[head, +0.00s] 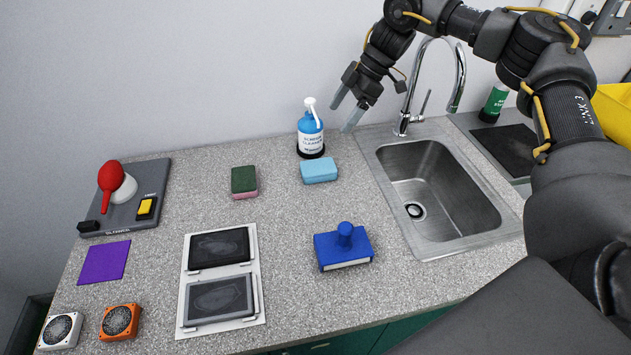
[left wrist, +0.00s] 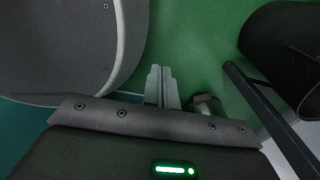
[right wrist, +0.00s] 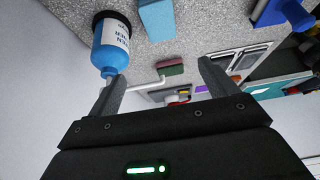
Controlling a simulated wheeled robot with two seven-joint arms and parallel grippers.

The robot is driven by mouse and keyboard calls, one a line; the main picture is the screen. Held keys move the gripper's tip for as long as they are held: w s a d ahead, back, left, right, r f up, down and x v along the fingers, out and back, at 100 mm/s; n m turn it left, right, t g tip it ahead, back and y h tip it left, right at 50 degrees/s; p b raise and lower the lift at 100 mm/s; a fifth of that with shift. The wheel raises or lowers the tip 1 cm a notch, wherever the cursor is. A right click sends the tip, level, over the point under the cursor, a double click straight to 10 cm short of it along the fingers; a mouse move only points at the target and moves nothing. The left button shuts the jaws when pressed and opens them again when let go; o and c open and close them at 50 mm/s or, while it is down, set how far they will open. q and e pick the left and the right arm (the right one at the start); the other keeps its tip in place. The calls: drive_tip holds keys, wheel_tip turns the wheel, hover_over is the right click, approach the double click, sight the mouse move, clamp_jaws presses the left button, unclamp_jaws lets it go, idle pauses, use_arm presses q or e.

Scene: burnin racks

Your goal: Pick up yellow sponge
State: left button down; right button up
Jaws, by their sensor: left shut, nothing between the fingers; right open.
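I see no sponge that is clearly yellow. A light blue sponge (head: 319,171) lies on the counter left of the sink; it also shows in the right wrist view (right wrist: 157,18). A dark green sponge with a pink underside (head: 244,181) lies further left, also in the right wrist view (right wrist: 171,68). My right gripper (head: 345,109) is open and empty, raised above the back of the counter near the blue spray bottle (head: 311,137). My left gripper (left wrist: 162,72) is shut and empty in the left wrist view, over a green surface, and out of the head view.
A sink (head: 440,195) with a tall faucet (head: 459,70) is at right. A blue-handled block (head: 343,248), a white tray (head: 221,279), a purple cloth (head: 105,262), two fans and a grey station (head: 150,185) occupy the counter. A yellow object (head: 614,110) is partly visible at the right edge.

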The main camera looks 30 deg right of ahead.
drive_tip(key=b, duration=0.5)
approach(320, 166)
drive_tip(key=r, duration=0.1)
drive_tip(key=x, duration=0.5)
drive_tip(key=shift+w+d+f+p, duration=0.1)
drive_tip(key=shift+w+d+p, duration=0.15)
drive_tip(key=shift+w+p, duration=0.1)
drive_tip(key=shift+s+a+f, duration=0.1)
drive_tip(key=shift+f, duration=0.05)
drive_tip(key=x, duration=0.3)
drive_tip(key=p+x, duration=0.1)
drive_tip(key=shift+s+a+f, duration=0.15)
drive_tip(key=shift+s+f, duration=0.1)
drive_tip(key=shift+a+f, duration=0.1)
drive_tip(key=shift+f, duration=0.05)
drive_tip(key=c, duration=0.8)
drive_tip(key=shift+c, duration=1.3)
use_arm(q)
drive_tip(key=shift+w+d+f, duration=0.1)
drive_tip(key=shift+w+f, duration=0.2)
drive_tip(key=shift+f, duration=0.6)
drive_tip(key=shift+w+d+f, duration=0.1)
drive_tip(key=shift+w+f, duration=0.15)
drive_tip(key=shift+f, duration=0.6)
drive_tip(key=shift+w+f, duration=0.3)
drive_tip(key=shift+f, duration=0.6)
